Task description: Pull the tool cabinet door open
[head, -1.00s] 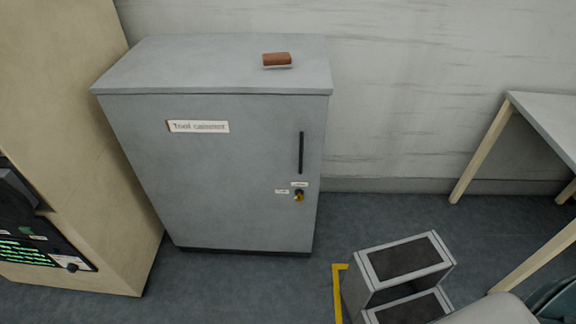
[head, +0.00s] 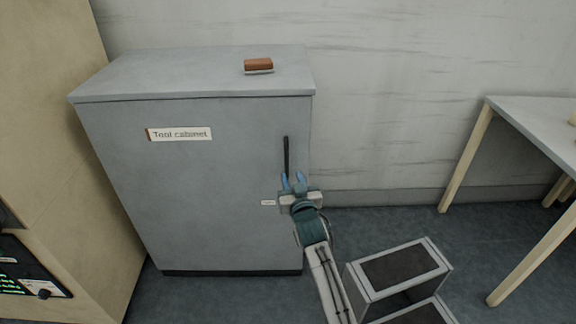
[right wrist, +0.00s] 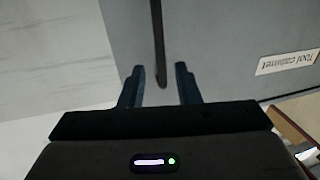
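The grey tool cabinet (head: 200,190) stands against the wall with its door shut. Its black vertical bar handle (head: 286,155) is near the door's right edge. My right gripper (head: 292,178) is at the handle's lower end. In the right wrist view my right gripper (right wrist: 159,70) is open, with its two dark fingers apart on either side of the lower end of the handle (right wrist: 158,35). I see gaps between the fingers and the bar. The lock below the handle is hidden behind my gripper in the head view. My left gripper is not in view.
A brush with a brown top (head: 258,65) lies on the cabinet top. A grey step stool (head: 401,270) stands on the floor right of my right arm. A tall beige unit (head: 60,150) is close on the left, and a table (head: 545,125) is at the right.

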